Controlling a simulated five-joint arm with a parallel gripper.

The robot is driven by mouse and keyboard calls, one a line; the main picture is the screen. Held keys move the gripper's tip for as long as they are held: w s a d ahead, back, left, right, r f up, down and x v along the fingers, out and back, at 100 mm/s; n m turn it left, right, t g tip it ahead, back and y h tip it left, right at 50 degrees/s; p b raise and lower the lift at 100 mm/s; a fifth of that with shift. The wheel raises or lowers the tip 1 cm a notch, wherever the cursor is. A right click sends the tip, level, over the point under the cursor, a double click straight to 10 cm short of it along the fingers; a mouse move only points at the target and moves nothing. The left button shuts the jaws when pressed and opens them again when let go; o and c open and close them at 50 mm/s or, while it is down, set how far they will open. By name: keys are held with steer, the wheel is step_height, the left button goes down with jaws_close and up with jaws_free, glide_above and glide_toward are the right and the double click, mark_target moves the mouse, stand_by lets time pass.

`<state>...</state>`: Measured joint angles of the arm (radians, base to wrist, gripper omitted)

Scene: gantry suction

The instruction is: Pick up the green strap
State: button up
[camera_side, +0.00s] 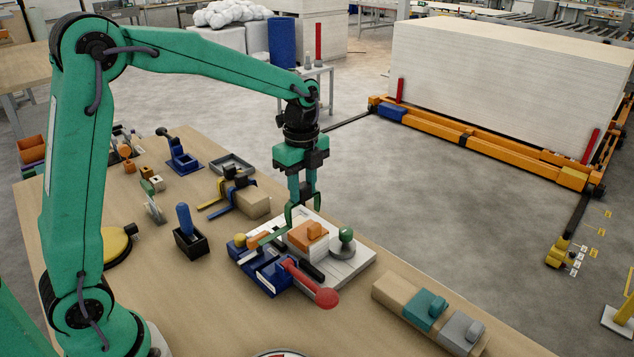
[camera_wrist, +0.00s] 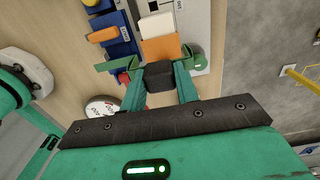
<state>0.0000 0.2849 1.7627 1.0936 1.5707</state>
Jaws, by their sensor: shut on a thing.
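The green strap (camera_side: 269,238) shows as a thin dark-green strip at my gripper's fingertips, slanting down to the left over the clamp fixture. In the wrist view, green strap pieces stick out left (camera_wrist: 108,65) and right (camera_wrist: 193,62) of the fingers. My gripper (camera_side: 303,209) points straight down above the fixture and is shut on the strap; it also shows in the wrist view (camera_wrist: 160,72). The fingers hide the strap's middle. I cannot tell whether the strap touches the fixture below.
Close below are an orange block (camera_side: 308,234), a green knob (camera_side: 346,235), a blue clamp (camera_side: 262,276) and a red-ended lever (camera_side: 312,286). A blue-handled tool (camera_side: 187,226) stands left. A wooden bar (camera_side: 395,292) with teal and grey blocks lies right. The table's front left is mostly clear.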

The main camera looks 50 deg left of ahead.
steer(key=shift+r, duration=1.05)
steer(key=w+a+f, duration=0.1)
steer(key=w+a, duration=0.1)
steer(key=a, duration=2)
steer(key=shift+a+f, duration=0.15)
steer(key=shift+a, duration=0.15)
steer(key=shift+f, duration=0.15)
steer(key=shift+f, duration=2.75)
steer(key=shift+f, duration=2.45)
